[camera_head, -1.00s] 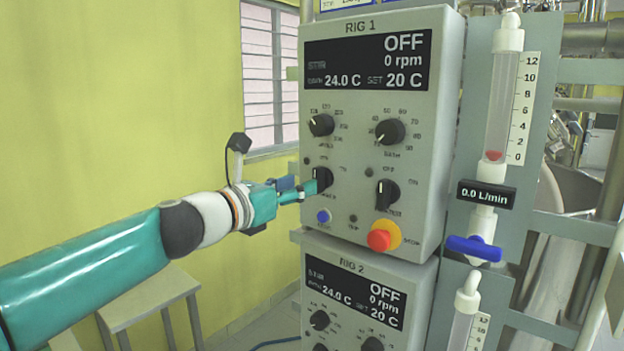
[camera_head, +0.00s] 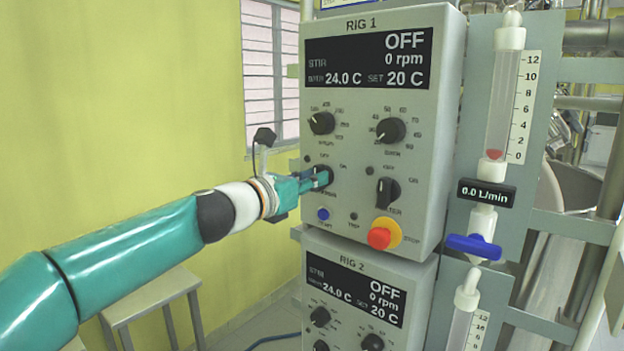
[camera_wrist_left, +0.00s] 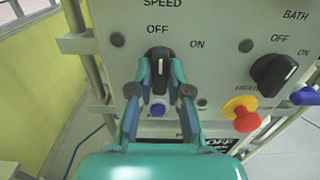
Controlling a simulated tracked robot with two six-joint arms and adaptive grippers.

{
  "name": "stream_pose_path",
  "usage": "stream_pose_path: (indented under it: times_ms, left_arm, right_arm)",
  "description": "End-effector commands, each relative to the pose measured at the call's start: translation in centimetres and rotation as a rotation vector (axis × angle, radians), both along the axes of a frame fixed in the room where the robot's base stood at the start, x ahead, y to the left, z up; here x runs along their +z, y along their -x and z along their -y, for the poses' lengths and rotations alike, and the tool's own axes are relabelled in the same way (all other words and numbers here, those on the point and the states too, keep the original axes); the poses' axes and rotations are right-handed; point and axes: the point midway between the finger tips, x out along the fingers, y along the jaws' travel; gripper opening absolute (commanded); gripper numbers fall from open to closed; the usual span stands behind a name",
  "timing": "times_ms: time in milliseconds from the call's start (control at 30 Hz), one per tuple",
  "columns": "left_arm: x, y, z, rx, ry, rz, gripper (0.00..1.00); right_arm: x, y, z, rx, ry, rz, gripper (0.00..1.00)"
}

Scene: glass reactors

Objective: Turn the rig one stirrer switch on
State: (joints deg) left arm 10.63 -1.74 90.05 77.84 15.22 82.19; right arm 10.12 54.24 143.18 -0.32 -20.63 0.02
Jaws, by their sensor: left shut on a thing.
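The rig one stirrer switch is a black rotary knob (camera_wrist_left: 158,62) on the RIG 1 panel (camera_head: 350,220), left of the similar heater knob (camera_head: 388,193). In the left wrist view its white mark points up towards OFF, with ON to the right. My left gripper (camera_wrist_left: 160,75) is shut on the stirrer knob, one finger on each side. In the head view the gripper (camera_head: 325,176) covers most of the knob. The rig one display (camera_head: 368,60) reads OFF and 0 rpm. My right gripper is not in view.
A red stop button on a yellow base (camera_head: 381,236) and a blue button (camera_head: 323,214) sit below the knobs. A flow meter with a blue valve (camera_head: 473,247) stands to the right. The RIG 2 panel (camera_head: 415,300) is below. A small table (camera_head: 150,298) stands at lower left.

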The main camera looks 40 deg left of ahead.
Motion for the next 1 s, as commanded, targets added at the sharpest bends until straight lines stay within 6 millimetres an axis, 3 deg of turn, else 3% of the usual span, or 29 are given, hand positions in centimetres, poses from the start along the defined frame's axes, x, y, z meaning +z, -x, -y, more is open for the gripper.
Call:
stream_pose_path:
  times_ms: [467, 1000]
  left_arm:
    - [-0.1, 0.0, 0.1, -0.001, -0.075, 0.006, 0.00]
    - [-0.3, 0.0, 0.3, -0.001, -0.509, 0.041, 0.00]
  right_arm:
    - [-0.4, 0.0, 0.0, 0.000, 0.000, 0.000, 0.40]
    - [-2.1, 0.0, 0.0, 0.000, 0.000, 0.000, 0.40]
